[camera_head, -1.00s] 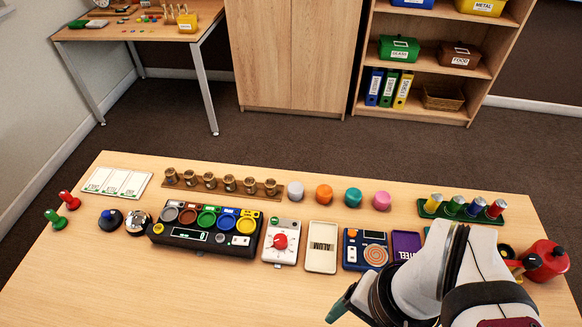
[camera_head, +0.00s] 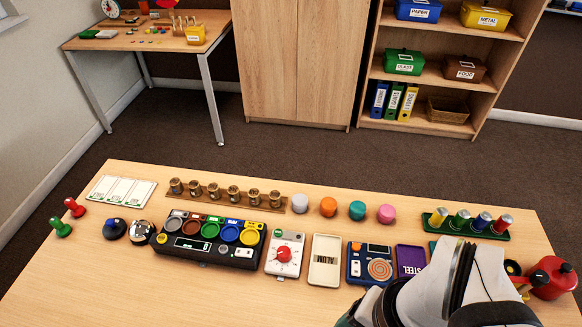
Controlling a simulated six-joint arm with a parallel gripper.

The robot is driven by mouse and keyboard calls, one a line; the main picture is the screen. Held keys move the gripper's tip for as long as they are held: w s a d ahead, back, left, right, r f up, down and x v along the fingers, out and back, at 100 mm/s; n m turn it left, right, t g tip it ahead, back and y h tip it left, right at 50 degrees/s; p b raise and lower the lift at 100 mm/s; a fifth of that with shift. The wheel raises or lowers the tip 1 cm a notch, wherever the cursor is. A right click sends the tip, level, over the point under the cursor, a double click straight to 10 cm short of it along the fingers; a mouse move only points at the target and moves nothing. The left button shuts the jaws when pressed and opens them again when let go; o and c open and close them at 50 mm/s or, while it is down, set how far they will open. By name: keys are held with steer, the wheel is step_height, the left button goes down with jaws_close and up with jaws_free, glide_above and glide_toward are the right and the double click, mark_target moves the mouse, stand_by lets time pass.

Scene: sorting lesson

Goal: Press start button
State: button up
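No label reading "start" is legible, so I cannot tell which button is the start button. A round black button with a blue top (camera_head: 114,228) stands at the left of the table. A black console (camera_head: 208,240) with several coloured round wells has a small yellow button (camera_head: 162,239) at its left end. A white box with a red dial (camera_head: 284,254) has a small green spot on its upper left. A dark blue device (camera_head: 369,263) carries an orange spiral disc. My arm comes in at the lower right; my gripper's fingertips are not visible.
A silver bell-like dome (camera_head: 141,231), red and green pegs, a card sheet (camera_head: 121,191) and a rack of small jars (camera_head: 225,195) are on the table. Coloured knobs and a green tray of cylinders (camera_head: 466,224) line the back. A red can (camera_head: 551,278) is at right. The front left is clear.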

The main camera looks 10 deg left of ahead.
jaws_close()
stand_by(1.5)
